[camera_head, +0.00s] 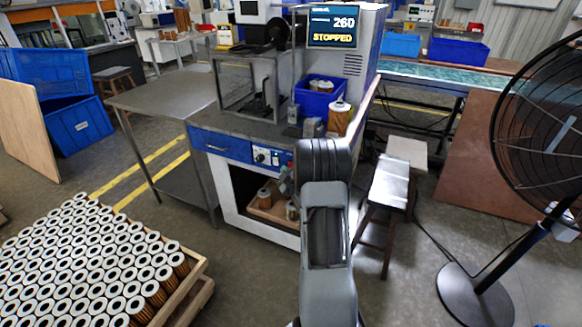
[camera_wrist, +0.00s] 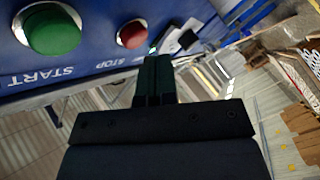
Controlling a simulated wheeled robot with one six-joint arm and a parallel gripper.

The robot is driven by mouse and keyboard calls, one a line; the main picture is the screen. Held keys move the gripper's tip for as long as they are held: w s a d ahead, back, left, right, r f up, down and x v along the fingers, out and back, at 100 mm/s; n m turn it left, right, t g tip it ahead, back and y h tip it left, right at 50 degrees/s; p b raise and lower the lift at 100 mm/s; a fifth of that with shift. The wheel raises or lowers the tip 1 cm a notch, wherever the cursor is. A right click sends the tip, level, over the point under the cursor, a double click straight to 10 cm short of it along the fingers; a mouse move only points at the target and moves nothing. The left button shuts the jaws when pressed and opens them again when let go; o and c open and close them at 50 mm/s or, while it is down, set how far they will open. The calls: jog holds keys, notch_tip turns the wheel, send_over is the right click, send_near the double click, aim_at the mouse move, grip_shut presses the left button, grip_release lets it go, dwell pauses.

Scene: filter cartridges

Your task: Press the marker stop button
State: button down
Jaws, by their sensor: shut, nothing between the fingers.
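The red stop button (camera_wrist: 132,34) sits on a blue panel (camera_wrist: 100,62) in the wrist view, with the label STOP beneath it. The larger green start button (camera_wrist: 52,28) is to its left, labelled START. My gripper (camera_wrist: 157,62) is shut and empty. Its fingertips appear just right of and below the red button; I cannot tell whether they touch the panel. In the head view the machine's control panel (camera_head: 266,157) is on the blue front, and my arm hides most of the gripper. The machine's screen (camera_head: 333,27) reads 260 and STOPPED.
A pallet of filter cartridges (camera_head: 195,290) is at the lower left. A metal table (camera_head: 160,98) adjoins the machine on the left. A stool (camera_head: 390,185) and a large black fan (camera_head: 560,130) are to the right. A blue bin (camera_head: 320,97) stands on the machine top.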

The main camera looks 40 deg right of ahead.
jog(key=shift+s+a+b, duration=0.2)
jog(key=shift+s+a, duration=0.2)
jog(key=shift+a, duration=0.35)
jog(key=shift+s+a+b, duration=0.25)
jog(key=shift+s+a, duration=0.15)
jog(key=shift+a, duration=0.35)
jog(key=shift+s+a+b, duration=0.2)
jog(key=shift+s+a, duration=0.2)
jog(key=shift+a, duration=0.35)
